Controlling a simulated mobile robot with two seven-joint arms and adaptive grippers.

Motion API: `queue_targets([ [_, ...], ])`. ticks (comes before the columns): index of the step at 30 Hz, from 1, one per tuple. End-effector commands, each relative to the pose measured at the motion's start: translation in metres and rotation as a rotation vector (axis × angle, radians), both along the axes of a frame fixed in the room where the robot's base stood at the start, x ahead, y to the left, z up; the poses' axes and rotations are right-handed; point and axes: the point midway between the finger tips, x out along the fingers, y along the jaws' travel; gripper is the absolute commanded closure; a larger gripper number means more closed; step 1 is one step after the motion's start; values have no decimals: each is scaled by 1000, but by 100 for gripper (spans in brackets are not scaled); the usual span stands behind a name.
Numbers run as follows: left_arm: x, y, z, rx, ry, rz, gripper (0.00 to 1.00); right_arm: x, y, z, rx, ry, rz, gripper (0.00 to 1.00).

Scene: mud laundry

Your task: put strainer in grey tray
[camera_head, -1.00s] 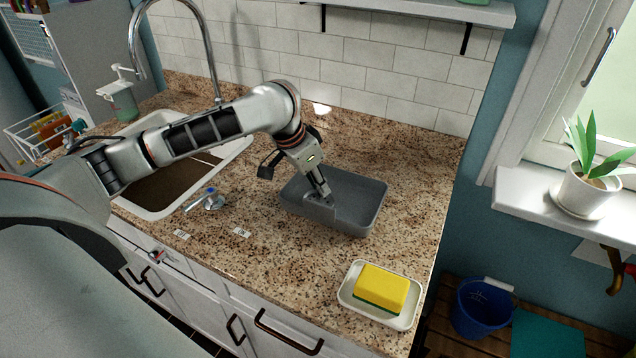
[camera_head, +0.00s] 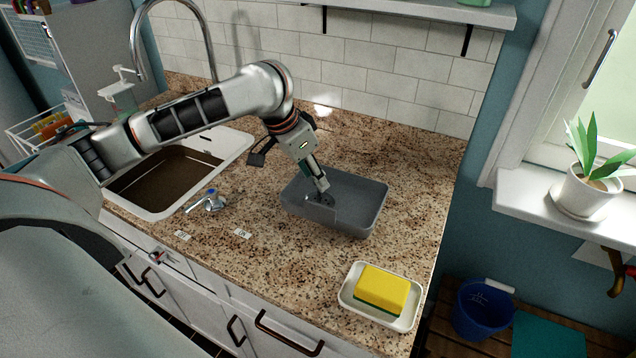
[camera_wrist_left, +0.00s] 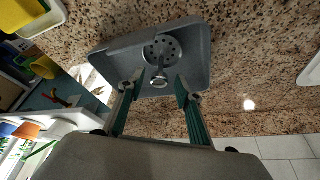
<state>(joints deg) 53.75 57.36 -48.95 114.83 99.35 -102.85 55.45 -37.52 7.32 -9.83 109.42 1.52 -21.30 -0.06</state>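The grey tray (camera_head: 372,208) stands on the granite counter, right of the sink. The strainer (camera_wrist_left: 161,48), a small round grey disc with holes and a short stem, lies in the tray in the left wrist view. In the head view it is a small dark shape (camera_head: 321,199) on the tray floor, partly hidden by my gripper. My left gripper (camera_head: 322,186) reaches down over the tray. In the left wrist view its two green-backed fingers (camera_wrist_left: 161,82) are spread apart, with the strainer's stem between them and gaps visible on both sides. My right gripper is not in view.
A white dish (camera_head: 351,302) with a yellow sponge (camera_head: 383,289) sits near the counter's front right. The sink (camera_head: 225,150) with its tall faucet (camera_head: 209,50) is at left. A small metal stopper-like item (camera_head: 211,201) lies beside it. Counter behind the tray is clear.

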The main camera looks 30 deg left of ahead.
Motion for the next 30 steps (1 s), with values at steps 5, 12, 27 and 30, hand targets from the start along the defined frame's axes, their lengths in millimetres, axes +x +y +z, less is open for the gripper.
queue_targets([
  [5, -12, 7, 36, 2, -5, 2, 65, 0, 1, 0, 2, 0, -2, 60],
  [12, -24, 11, 65, 0, -1, 0, 65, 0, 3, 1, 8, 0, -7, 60],
  [27, -27, 12, 71, 0, 1, 0, 65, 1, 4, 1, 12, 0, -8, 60],
  [30, -27, 12, 71, 0, 1, 0, 65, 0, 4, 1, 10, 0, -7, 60],
])
